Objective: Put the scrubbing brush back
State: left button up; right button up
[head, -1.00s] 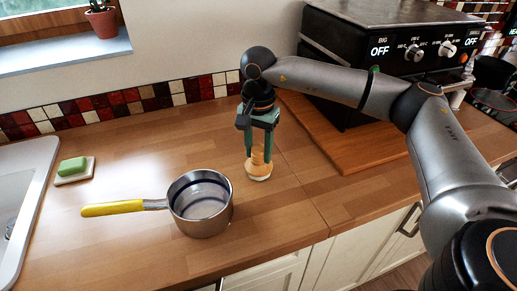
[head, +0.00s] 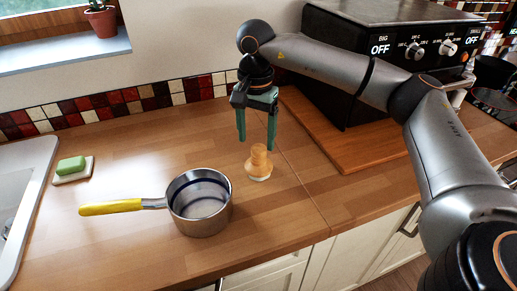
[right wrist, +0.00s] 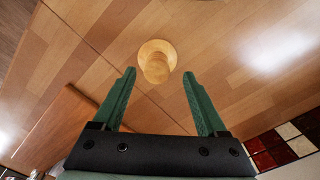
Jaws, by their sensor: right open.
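The scrubbing brush (head: 259,163) has a round wooden knob handle and a pale base. It stands upright on the wooden counter, right of the saucepan. My right gripper (head: 257,143) is open and empty, above and slightly behind the brush. In the right wrist view the brush (right wrist: 156,60) lies beyond the tips of the open fingers (right wrist: 159,75), apart from them. A green sponge (head: 71,165) sits on a small white dish (head: 74,178) by the sink. My left gripper is not in view.
A steel saucepan (head: 200,208) with a yellow handle stands left of the brush. The sink (head: 24,190) is at far left. A black oven (head: 385,55) and a wooden board (head: 335,140) are at the right. The counter between sponge and wall is clear.

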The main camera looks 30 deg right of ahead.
notch_tip(320, 180, up, 8)
jog(key=shift+a, duration=0.1)
dwell(0.7)
